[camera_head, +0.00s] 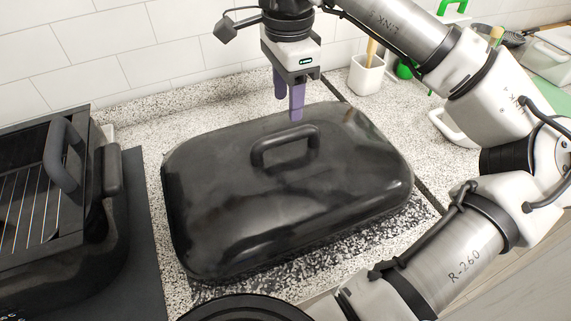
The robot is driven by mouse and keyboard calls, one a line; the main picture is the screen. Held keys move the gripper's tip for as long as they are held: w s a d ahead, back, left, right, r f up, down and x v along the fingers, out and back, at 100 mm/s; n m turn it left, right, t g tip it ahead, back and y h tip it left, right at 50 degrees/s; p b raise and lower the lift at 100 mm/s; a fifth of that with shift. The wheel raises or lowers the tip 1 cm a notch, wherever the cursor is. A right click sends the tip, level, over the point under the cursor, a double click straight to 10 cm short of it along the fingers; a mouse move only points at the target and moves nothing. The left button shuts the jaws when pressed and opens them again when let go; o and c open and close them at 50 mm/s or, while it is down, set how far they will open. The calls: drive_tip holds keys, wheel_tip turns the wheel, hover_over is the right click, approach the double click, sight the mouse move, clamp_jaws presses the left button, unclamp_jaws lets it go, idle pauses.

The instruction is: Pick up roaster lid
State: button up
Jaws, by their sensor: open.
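The roaster lid (224,185) is a large black domed lid with a loop handle (285,146) on its top. It lies on the speckled counter in the middle of the head view. My gripper (288,108) points down with its purple fingers apart and empty. In the picture it is just above and behind the handle, near the lid's far edge. I cannot tell whether the fingertips touch anything. The fingers are apart from the handle in this view.
A black roaster base (75,235) with a wire rack stands at the left on a dark mat (143,270). A white cup (367,76) with utensils is at the back. The tiled wall (130,40) closes the rear. Bare counter (185,135) shows behind the lid.

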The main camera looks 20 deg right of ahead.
sight(286, 132)
wheel_tip(286, 132, down, 9)
drive_tip(key=b, duration=0.4)
drive_tip(key=shift+a+f, duration=0.15)
drive_tip(key=shift+f, duration=0.05)
drive_tip(key=shift+r, duration=0.1)
clamp_jaws()
idle(1.1)
